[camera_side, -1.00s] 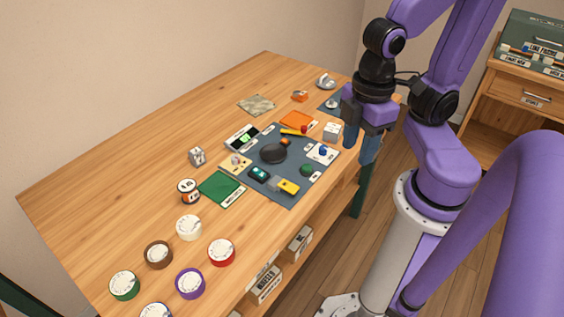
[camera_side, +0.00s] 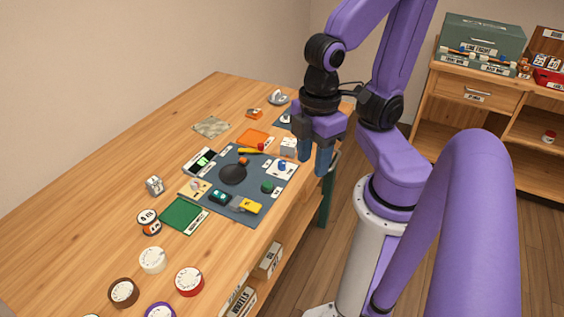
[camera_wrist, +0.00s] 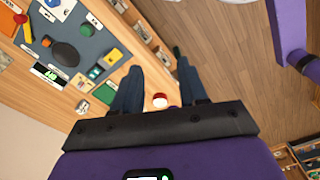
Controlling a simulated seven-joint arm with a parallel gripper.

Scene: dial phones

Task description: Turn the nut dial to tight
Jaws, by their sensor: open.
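Several round dials with white marked faces lie on the near left of the wooden table in the side view: a white dial (camera_side: 153,260), a brown dial (camera_side: 123,292), a red dial (camera_side: 189,281) and a purple dial (camera_side: 159,311), cut off by the frame. I cannot read their labels, so I cannot tell which is the nut dial. My gripper (camera_side: 313,162) is open and empty, pointing down near the table's right edge, away from the dials. In the wrist view, a red-rimmed dial (camera_wrist: 160,100) shows beyond the gap between the fingers of my gripper (camera_wrist: 159,68).
A dark mat (camera_side: 240,215) with small items, including a black round object (camera_side: 233,174) and a yellow block (camera_side: 251,206), lies mid-table. A white box (camera_side: 288,146) stands close to my gripper. A green square (camera_side: 181,215) lies left of the mat.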

